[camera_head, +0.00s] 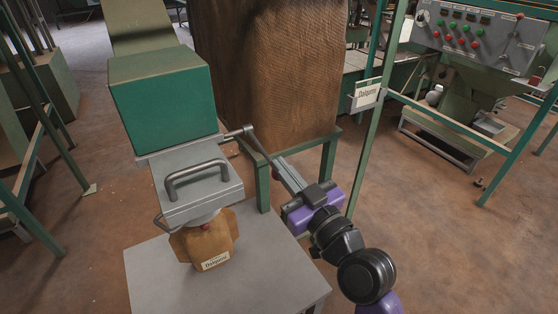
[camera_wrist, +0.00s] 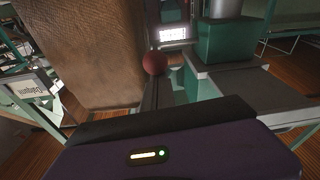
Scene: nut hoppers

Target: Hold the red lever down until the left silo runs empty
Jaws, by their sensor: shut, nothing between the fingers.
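A red ball knob (camera_wrist: 155,62) shows in the wrist view, just beyond my fingertips. In the head view a dark lever rod (camera_head: 257,146) runs from the side of the grey dispenser (camera_head: 196,182) down to my fingertips, which hide its end. My gripper (camera_head: 279,165) is shut and empty, with its fingers at the knob; it also shows in the wrist view (camera_wrist: 152,90). I cannot tell whether they touch. The green hopper box (camera_head: 163,105) sits above the dispenser, and its contents are hidden. A brown labelled bag (camera_head: 205,243) is under the dispenser outlet.
A large brown textured bin (camera_head: 270,65) stands behind the lever on a green frame. A green post (camera_head: 375,110) with a sign (camera_head: 367,95) is close right of my gripper. A grey table (camera_head: 170,285) holds the bag. A button panel (camera_head: 478,35) is at upper right.

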